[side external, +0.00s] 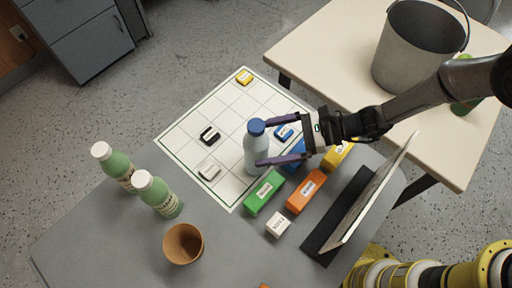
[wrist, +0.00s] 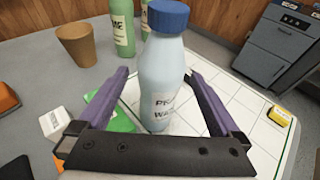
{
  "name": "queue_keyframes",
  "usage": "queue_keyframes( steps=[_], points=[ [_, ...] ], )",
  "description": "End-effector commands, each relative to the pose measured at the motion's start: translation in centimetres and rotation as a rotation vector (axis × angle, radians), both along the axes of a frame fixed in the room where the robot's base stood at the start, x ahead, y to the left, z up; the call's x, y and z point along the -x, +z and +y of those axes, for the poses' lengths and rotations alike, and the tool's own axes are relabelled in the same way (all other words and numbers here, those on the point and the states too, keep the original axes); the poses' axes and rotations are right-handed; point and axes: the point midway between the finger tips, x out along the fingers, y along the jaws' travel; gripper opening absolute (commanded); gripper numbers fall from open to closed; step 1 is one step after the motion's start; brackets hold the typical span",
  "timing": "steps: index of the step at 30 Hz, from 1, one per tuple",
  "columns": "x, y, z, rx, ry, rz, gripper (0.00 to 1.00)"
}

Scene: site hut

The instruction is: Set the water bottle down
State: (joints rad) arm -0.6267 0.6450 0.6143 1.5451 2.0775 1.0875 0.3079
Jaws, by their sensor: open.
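The water bottle (side external: 256,150) is pale blue with a dark blue cap. It stands upright on the white grid board (side external: 238,102), near the board's front edge. In the wrist view the bottle (wrist: 163,75) stands between my fingers, with a partly readable label facing me. My gripper (side external: 265,142) is open, one purple finger on each side of the bottle. A gap shows between the bottle and each finger in the wrist view.
Green bottles (side external: 158,194) and a brown cup (side external: 183,244) stand left on the grey table (side external: 95,235). Green (side external: 264,193) and orange (side external: 306,191) blocks and a white cube (side external: 278,224) lie near the bottle. A dark stand with a panel (side external: 372,195) is at right. A bucket (side external: 415,50) stands on the pale table.

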Motion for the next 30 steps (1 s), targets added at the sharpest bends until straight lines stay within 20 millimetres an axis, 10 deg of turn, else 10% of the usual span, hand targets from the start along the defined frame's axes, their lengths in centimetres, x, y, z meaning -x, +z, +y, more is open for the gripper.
queue_keyframes(
  steps=[14, 30],
  points=[
    [0.0, -0.7, 2.4, -0.001, -0.001, 0.0, 1.0],
    [0.0, -0.7, 2.4, -0.001, -0.001, 0.0, 0.03]
  ],
)
